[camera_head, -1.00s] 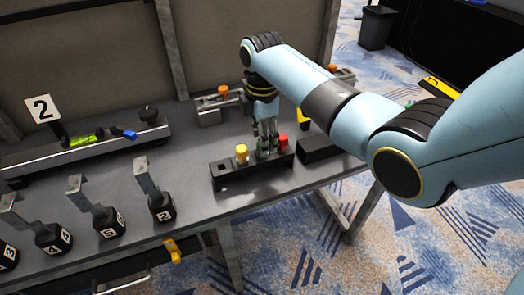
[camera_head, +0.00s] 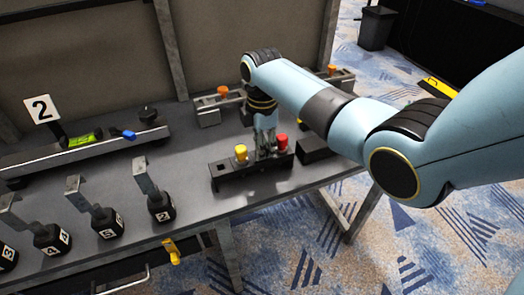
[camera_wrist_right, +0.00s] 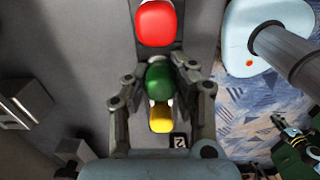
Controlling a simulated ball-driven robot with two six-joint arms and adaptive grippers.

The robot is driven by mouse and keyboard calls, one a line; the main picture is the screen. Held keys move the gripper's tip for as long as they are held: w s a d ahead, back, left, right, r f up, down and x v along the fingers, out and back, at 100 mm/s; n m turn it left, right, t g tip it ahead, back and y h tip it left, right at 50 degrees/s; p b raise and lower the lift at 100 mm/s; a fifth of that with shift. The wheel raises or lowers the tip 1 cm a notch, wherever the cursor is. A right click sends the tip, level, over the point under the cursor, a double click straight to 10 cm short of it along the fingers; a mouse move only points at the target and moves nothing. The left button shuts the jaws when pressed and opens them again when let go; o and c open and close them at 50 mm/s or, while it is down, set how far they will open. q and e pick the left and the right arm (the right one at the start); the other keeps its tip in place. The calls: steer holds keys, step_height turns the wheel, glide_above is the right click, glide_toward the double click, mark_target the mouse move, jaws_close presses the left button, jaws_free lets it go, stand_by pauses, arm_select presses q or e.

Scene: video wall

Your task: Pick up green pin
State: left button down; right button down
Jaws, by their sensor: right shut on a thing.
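The green pin (camera_wrist_right: 159,79) shows in the right wrist view between the fingers of my right gripper (camera_wrist_right: 160,82). The gripper is shut on it. In the head view my right gripper (camera_head: 265,150) points down at the black pin block (camera_head: 228,183), between a yellow pin (camera_head: 241,152) and a red pin (camera_head: 282,141). There the green pin is hidden by the gripper fingers. The right wrist view shows the red pin (camera_wrist_right: 156,22) above the green one and the yellow pin (camera_wrist_right: 160,118) below it. I cannot tell whether the green pin is still seated. My left gripper is not in view.
Several numbered black blocks with upright metal plates (camera_head: 146,177) stand along the front left of the grey table (camera_head: 190,150). A rail with a green level (camera_head: 82,138) lies behind them. A black box (camera_head: 313,150) sits right of the pin block.

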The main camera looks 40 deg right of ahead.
step_height(320, 180, up, 10)
steer(key=shift+p, duration=0.45)
steer(key=shift+r+p, duration=0.1)
steer(key=shift+p, duration=0.5)
steer(key=shift+f, duration=0.2)
